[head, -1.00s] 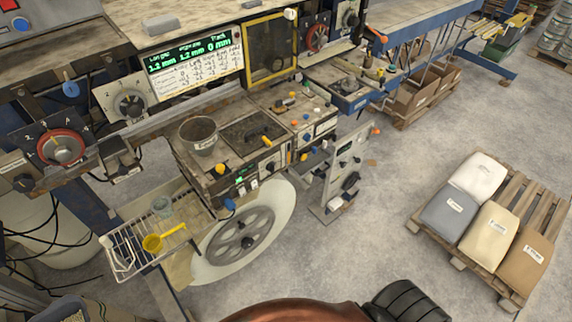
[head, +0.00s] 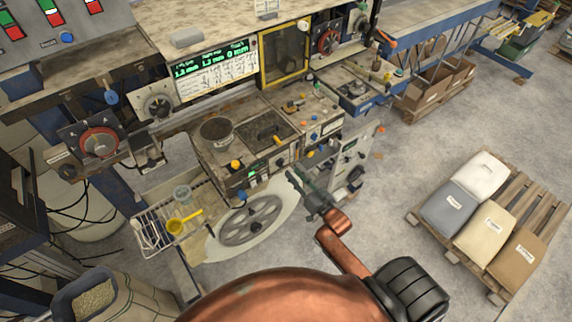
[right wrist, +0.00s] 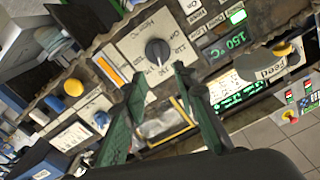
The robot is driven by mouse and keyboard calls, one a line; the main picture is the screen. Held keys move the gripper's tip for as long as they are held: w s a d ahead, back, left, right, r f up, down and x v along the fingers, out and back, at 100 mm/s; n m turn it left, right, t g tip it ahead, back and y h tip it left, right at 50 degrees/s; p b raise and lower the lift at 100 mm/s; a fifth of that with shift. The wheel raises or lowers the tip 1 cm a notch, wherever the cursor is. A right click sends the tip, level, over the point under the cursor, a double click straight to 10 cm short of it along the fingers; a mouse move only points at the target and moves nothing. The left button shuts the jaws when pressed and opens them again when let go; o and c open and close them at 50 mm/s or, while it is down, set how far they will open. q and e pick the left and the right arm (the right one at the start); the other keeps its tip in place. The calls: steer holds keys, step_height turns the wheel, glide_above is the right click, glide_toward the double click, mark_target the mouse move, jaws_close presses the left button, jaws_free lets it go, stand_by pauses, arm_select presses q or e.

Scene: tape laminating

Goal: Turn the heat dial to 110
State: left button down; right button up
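In the right wrist view, a black dial knob (right wrist: 157,52) sits on a pale plate with printed numbers around it, 110 among them. Which number it points to is hard to tell. A green display (right wrist: 227,45) beside it seems to read 130 °C, though small. My right gripper (right wrist: 160,71) is open and empty, its two green fingers spread below the knob, apparently not touching it. In the head view my right gripper (head: 308,188) hangs in front of the machine's control boxes, right of the large wheel. My left gripper is not in view.
A yellow button (right wrist: 73,87) and a grey disc by the "Feed" label (right wrist: 268,72) flank the dial. In the head view a metal pot (head: 216,133) stands on the box top, and a wire rack (head: 152,230) is at left. Open floor lies right, before a pallet of sacks (head: 480,205).

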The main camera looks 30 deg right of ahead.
mark_target(283, 163)
steer(key=w, duration=0.6)
steer(key=shift+w+a+p, duration=0.1)
steer(key=shift+a+p, duration=0.15)
steer(key=shift+p, duration=0.05)
jaws_close()
